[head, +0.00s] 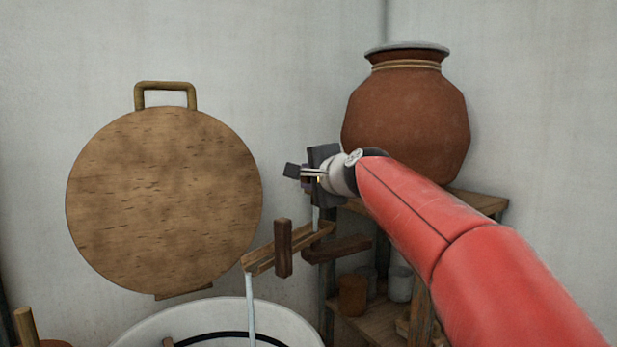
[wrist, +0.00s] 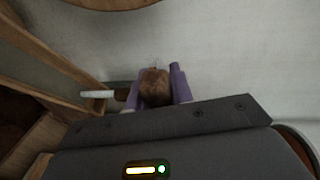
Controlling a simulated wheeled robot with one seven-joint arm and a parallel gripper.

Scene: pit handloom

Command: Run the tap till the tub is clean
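The white tub (head: 290,318) is cut off at the bottom of the head view, with a dark curved line inside; its floor is out of sight. A thin stream of water (head: 250,310) falls into it from a sloping wooden spout (head: 265,262). An upright wooden block (head: 284,248) stands at the spout. My gripper (head: 301,172) is above the spout, near the wall. In the wrist view, a brown wooden piece (wrist: 155,88) shows between the separated purple fingertips; whether they press on it is unclear. I cannot make out a separate tap.
A large clay pot (head: 405,120) stands on a wooden shelf (head: 478,201) behind my arm. Several small cups (head: 399,284) sit on the lower shelf. A round wooden board (head: 165,200) with a handle is against the wall at left. Bare wall lies between board and pot.

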